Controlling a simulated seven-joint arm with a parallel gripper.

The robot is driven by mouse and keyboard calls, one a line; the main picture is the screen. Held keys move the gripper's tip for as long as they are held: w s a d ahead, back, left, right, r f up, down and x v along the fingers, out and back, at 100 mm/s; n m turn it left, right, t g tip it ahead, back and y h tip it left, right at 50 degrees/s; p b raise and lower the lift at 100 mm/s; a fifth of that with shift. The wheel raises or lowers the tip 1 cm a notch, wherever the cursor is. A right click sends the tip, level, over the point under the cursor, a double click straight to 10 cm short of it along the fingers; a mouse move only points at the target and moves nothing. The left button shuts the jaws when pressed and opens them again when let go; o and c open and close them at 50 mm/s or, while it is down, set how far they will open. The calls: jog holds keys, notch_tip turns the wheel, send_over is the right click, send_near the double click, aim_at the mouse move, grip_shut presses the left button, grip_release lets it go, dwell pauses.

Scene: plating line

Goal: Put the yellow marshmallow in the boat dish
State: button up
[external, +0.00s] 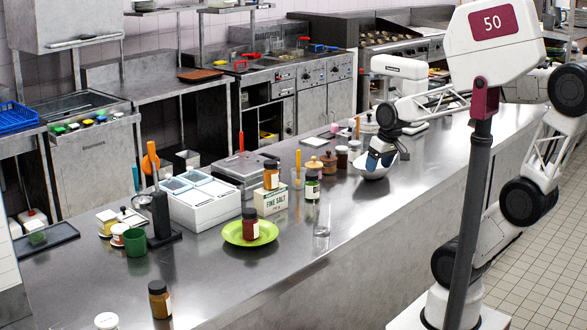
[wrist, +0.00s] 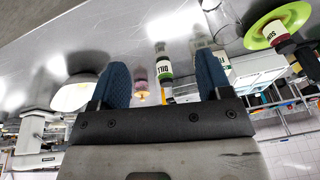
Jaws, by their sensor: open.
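A white, bowl-like dish (external: 374,170), which looks like the boat dish, stands on the steel counter at the far right of the group of objects. My gripper (external: 382,160) is low over it in the external view and partly covers it. In the wrist view the white dish (wrist: 76,95) lies beside the left finger, partly hidden by it. The two blue fingers of my gripper (wrist: 160,66) are spread apart, with no object visibly held. I cannot make out the yellow marshmallow for certain in either view.
A salt box (external: 272,201), a lime plate (external: 236,234) bearing a jar, and a clear glass (external: 322,237) are nearer. The counter's front strip is mostly clear.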

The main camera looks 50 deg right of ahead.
jog(key=s+a+f+n, duration=0.1)
jog(key=s+a, duration=0.1)
jog(key=s, duration=0.4)
jog(key=shift+h, duration=0.4)
